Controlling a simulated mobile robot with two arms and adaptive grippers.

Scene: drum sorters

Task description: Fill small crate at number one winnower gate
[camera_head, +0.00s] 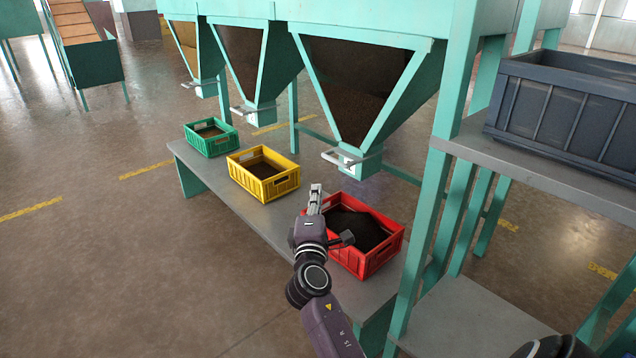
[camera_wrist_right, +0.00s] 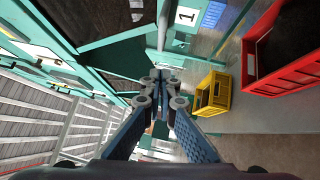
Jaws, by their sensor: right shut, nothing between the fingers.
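The red crate (camera_head: 385,262) stands on the grey bench (camera_head: 190,158) below the nearest winnower gate (camera_head: 352,158); a mound of dark grains lies in it. In the right wrist view a white plate marked 1 (camera_wrist_right: 186,15) is at the top, and the red crate (camera_wrist_right: 285,78) is at the right. The yellow crate (camera_head: 268,188) and the green crate (camera_head: 212,150) stand farther along the bench under the other gates, with dark contents. My right gripper (camera_head: 315,190) is shut and empty, in front of the red crate's left side in the head view. My left gripper is out of view.
Teal hoppers (camera_head: 372,40) with dark grain overhang the bench. A teal post (camera_head: 447,150) rises right of the red crate. A large dark blue crate (camera_head: 560,115) sits on a grey shelf (camera_head: 540,168) at the right. The floor left of the bench is clear.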

